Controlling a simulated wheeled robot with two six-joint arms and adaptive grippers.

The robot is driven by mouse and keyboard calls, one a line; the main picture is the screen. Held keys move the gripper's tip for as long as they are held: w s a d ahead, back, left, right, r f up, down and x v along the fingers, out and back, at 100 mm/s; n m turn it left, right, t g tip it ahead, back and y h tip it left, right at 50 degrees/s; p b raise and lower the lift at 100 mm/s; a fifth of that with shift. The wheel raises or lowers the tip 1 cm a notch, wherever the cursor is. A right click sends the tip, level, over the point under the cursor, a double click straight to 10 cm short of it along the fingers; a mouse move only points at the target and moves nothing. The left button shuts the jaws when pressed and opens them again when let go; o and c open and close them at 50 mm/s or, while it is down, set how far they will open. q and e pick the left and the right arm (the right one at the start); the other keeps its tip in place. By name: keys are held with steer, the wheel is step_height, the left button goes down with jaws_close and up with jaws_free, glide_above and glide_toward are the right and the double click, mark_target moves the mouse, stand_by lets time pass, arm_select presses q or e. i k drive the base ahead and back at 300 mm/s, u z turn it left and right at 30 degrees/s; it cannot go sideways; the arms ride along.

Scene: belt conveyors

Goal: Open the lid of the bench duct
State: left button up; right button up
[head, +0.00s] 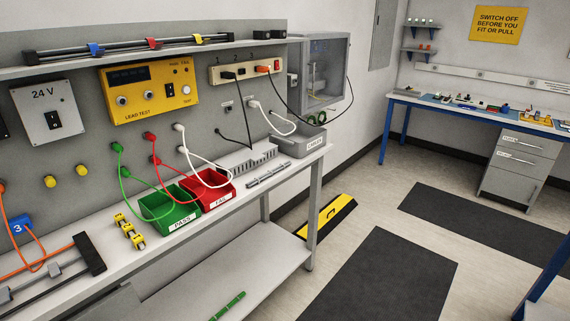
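A grey slotted duct (252,160) lies on the workbench top, left of the grey bin at the bench's right end. A narrow grey bar (268,176) lies parallel to it, nearer the front edge. I cannot tell whether this bar is the duct's lid or a separate part. The duct's slots show as a row of teeth. It is too small to tell whether a cover sits on it. Neither of my grippers is in view.
Green (170,210) and red (208,189) bins with plugged leads stand left of the duct. A grey bin (298,144) stands to its right. A black cable hangs behind the duct. A yellow-black floor cover (332,214) lies beside the bench; dark mats (385,275) cover open floor.

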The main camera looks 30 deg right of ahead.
mark_target(255, 154)
steer(key=z, duration=0.1)
steer(key=k, duration=0.35)
steer(key=z, duration=1.8)
steer(key=i, duration=0.95)
steer(key=z, duration=0.4)
steer(key=i, duration=1.05)
steer(key=u, duration=1.1)
steer(key=i, duration=0.75)
steer(key=u, duration=0.65)
